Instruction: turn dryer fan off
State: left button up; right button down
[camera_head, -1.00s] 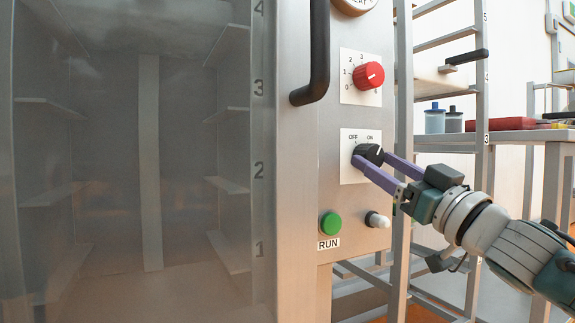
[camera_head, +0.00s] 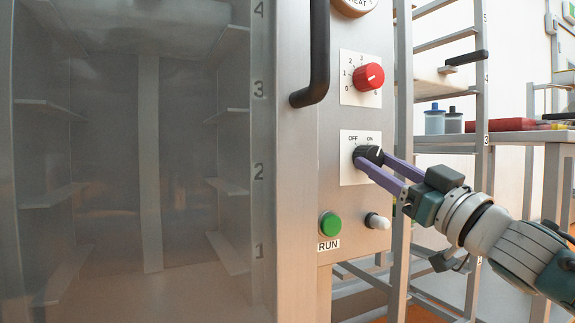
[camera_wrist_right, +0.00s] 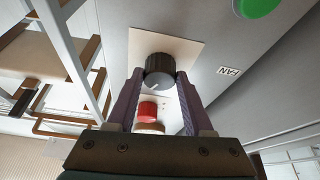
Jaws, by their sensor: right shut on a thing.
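The dryer's fan switch is a round black knob (camera_head: 372,153) on a white plate (camera_head: 350,175) marked OFF at left and ON at right. Its white pointer line leans toward the ON side. My right gripper (camera_head: 371,160) reaches in from the right with its purple fingers closed on the sides of the knob. In the right wrist view, the knob (camera_wrist_right: 160,70) sits between the two fingertips, and a FAN label (camera_wrist_right: 228,71) shows on the panel beside it. My left gripper is not in view.
A red dial (camera_head: 368,77) is above the switch. A green RUN button (camera_head: 330,224) and a white-tipped control (camera_head: 376,221) are below. A black door handle (camera_head: 312,60) projects at left. A metal rack (camera_head: 481,100) stands close at right.

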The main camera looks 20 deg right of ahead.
jog(key=n+y, duration=0.1)
jog(key=n, duration=0.1)
jog(key=n+g+y+p, duration=0.1)
jog(key=n, duration=0.2)
jog(key=n+y, duration=0.1)
jog(key=n, duration=0.2)
jog(key=shift+d+r+g+y+p, duration=0.25)
jog(key=shift+d+g+y+p, duration=0.05)
jog(key=shift+y, duration=0.1)
jog(key=n+g+y+p, duration=0.1)
jog(key=n, duration=0.2)
jog(key=n+g+p, duration=0.1)
jog(key=n, duration=0.3)
jog(key=shift+d+r+y, duration=0.15)
jog(key=shift+y, duration=0.25)
jog(key=shift+g, duration=0.3)
jog(key=shift+c, duration=1.5)
grip_release()
jog(key=p+v, duration=0.2)
jog(key=v, duration=0.8)
jog(key=shift+p, duration=0.35)
